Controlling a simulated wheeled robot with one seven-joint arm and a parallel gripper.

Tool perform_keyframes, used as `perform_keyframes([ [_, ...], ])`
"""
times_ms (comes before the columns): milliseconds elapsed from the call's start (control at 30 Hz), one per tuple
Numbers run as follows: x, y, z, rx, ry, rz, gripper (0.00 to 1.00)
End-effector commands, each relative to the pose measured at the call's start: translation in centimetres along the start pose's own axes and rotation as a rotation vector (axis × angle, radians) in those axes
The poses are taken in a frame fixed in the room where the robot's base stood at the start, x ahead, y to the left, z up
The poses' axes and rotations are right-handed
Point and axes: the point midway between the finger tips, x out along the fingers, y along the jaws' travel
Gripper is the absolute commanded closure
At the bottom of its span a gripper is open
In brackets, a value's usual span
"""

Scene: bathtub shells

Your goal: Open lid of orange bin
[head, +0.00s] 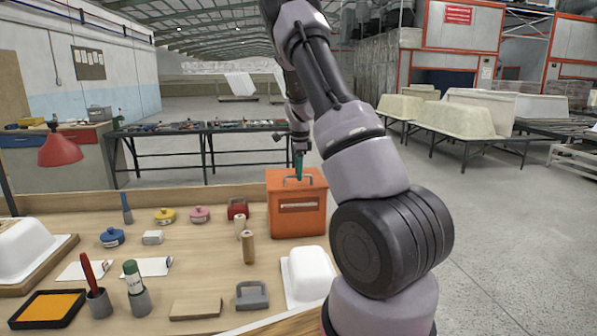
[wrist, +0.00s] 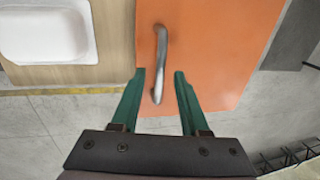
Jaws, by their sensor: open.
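The orange bin (head: 297,212) stands at the back right of the wooden workbench, and its lid looks closed. A grey metal handle (wrist: 160,62) arches over the lid (wrist: 207,50). My gripper (head: 299,168) is above the lid at the handle, pointing down. In the wrist view my gripper (wrist: 160,74) is open, with its two green fingers on either side of the near end of the handle. I cannot tell whether either finger touches the handle or the lid.
On the workbench (head: 190,270), a white tub shell (head: 308,272) sits in front of the bin. A red container (head: 238,208) and wooden cylinders (head: 248,247) stand to its left. A long dark table (head: 180,130) is behind. Open floor (head: 520,230) lies to the right.

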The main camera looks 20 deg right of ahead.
Motion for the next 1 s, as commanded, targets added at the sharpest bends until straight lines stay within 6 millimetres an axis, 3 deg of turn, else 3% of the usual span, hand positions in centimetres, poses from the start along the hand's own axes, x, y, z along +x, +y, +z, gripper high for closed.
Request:
perform_keyframes([
  [67,-0.01,0.01,0.0,0.0,0.0,0.0,0.55],
  [200,-0.02,0.01,0.0,0.0,0.0,0.0,1.0],
  [1000,-0.05,-0.01,0.01,0.0,0.0,0.0,1.0],
])
